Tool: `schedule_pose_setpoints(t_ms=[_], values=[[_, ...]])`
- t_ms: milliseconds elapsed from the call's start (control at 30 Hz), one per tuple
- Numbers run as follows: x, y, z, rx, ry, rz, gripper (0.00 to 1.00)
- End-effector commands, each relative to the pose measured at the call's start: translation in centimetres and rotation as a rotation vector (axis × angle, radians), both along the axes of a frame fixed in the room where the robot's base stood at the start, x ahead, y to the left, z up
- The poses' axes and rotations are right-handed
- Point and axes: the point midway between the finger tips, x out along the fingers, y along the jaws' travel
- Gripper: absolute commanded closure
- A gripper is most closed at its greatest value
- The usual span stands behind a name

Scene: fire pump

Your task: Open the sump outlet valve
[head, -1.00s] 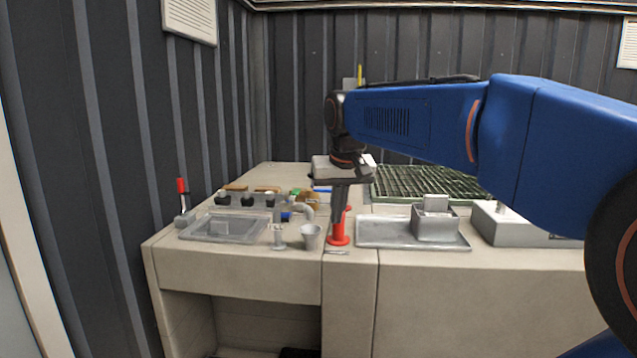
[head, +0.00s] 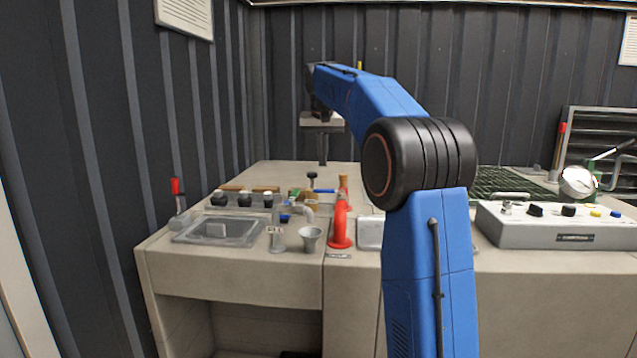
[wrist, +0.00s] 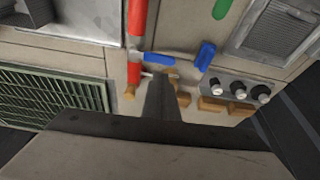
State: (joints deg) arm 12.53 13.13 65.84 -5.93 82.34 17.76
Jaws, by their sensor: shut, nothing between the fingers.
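No readable label marks the sump outlet valve, so I cannot tell which valve it is. A blue lever (wrist: 205,56) and a second, horizontal blue lever (wrist: 150,57) show in the wrist view, near a red pipe (wrist: 136,40). The red pipe (head: 340,225) stands at the counter's front in the head view. A green handle (wrist: 222,8) is at the wrist view's top edge. The grey sink-like basin (head: 218,230) is at the counter's left. My gripper (head: 323,164) is shut and empty, pointing down behind the red pipe. Its fingers (wrist: 164,88) cover part of the fittings below.
A row of black knobs (head: 243,200) stands behind the basin, with a red-handled lever (head: 176,188) at the left wall. A grey cup (head: 311,238) stands beside the red pipe. A control box (head: 560,225) and green grating (head: 505,186) lie right. My arm hides the middle counter.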

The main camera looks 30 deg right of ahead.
Motion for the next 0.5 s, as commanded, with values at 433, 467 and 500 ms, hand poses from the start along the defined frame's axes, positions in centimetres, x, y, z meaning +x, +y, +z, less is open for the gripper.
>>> schedule_pose_setpoints(t_ms=[433, 467, 500], values=[[4.2, -3.1, -0.3, 0.002, 0.005, -0.063, 1.0], [4.2, -3.1, -0.3, 0.002, 0.005, -0.063, 1.0], [4.2, -3.1, -0.3, 0.003, 0.006, -0.064, 1.0]])
